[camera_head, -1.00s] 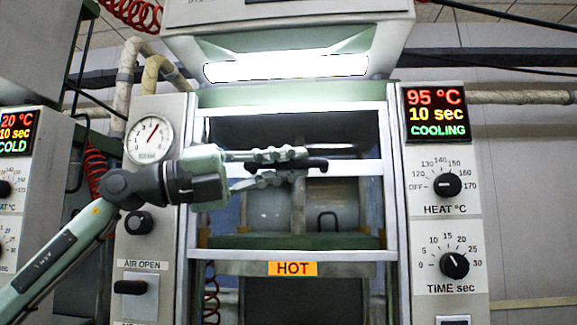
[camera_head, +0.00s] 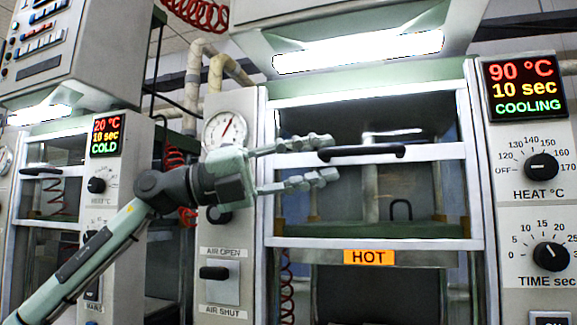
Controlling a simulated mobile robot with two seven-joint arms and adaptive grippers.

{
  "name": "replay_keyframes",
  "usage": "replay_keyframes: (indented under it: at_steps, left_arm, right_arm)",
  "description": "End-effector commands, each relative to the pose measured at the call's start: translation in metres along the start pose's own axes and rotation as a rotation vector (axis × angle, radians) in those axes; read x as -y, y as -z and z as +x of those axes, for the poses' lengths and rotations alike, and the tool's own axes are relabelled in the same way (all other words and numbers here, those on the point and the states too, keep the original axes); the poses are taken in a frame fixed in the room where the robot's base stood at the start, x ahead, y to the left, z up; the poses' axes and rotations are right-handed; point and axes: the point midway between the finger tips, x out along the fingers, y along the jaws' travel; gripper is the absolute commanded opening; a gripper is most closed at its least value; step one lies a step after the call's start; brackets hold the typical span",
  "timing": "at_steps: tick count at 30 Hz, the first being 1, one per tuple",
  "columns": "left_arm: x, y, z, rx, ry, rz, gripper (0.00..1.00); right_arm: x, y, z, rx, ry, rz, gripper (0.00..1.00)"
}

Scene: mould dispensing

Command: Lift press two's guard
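A press with a clear, white-framed guard (camera_head: 291,158) fills the middle of the view. A dark handle (camera_head: 372,152) runs along the guard's crossbar. The guard covers the press opening, and a green bed (camera_head: 430,229) shows through it. My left gripper (camera_head: 335,158) is in front of the guard's left half, fingers apart and pointing right. Its upper fingertip overlaps the handle's left end in the picture; I cannot tell whether they touch. The gripper appears empty. My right gripper is not in view. No label numbers the presses.
The press carries a HOT label (camera_head: 369,257) and a display (camera_head: 526,90) reading 90 °C, cooling. A gauge (camera_head: 225,131) and an air lever (camera_head: 214,273) are near my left arm. Another press, with a COLD display (camera_head: 105,135), stands at left.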

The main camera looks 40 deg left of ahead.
Motion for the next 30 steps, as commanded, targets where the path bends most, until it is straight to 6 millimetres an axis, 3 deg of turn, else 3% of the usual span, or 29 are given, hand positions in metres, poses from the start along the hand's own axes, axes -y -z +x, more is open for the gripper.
replay_keyframes:
  at_steps: [15, 30]
  left_arm:
    - [-0.002, 0.0, -0.04, 0.001, 0.0, -0.004, 0.34]
    - [0.0, 0.0, -0.047, 0.001, 0.001, 0.0, 0.34]
  right_arm:
    - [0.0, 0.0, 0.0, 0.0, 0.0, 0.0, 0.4]
    - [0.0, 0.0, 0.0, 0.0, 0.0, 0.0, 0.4]
